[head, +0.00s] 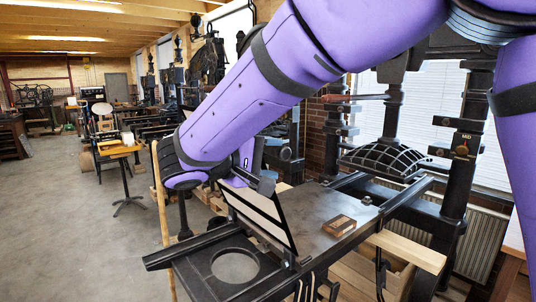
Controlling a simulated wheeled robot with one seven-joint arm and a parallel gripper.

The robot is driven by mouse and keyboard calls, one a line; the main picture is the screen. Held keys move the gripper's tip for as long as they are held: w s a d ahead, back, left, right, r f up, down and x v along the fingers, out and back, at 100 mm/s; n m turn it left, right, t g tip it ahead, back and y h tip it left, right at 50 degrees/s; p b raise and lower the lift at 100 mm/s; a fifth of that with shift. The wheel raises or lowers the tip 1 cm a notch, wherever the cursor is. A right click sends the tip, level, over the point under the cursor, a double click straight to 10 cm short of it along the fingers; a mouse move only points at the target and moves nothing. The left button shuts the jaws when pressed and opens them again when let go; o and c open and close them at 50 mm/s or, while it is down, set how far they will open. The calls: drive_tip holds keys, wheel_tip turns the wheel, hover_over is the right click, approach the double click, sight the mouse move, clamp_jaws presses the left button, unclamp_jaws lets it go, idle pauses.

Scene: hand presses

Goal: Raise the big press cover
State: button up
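The big press cover (262,216) is a pale panel with dark edges. It stands tilted up at the left end of the dark press bed (312,212). My purple arm reaches down from the upper right, and my gripper (258,181) is at the cover's upper edge. Dark finger parts show there, close to the edge. I cannot tell whether they touch or hold it, as my wrist hides part of the area.
A small wooden block (339,225) lies on the bed. A black frame with a round hole (234,266) extends at the front left. The heavy black press head (388,158) stands behind right. Open grey floor (70,220) lies to the left.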

drive_tip(key=shift+r, duration=0.1)
idle(0.3)
drive_tip(key=v, duration=1)
drive_tip(key=shift+s+a, duration=0.2)
drive_tip(key=shift+a, duration=0.1)
drive_tip(key=shift+r, duration=0.1)
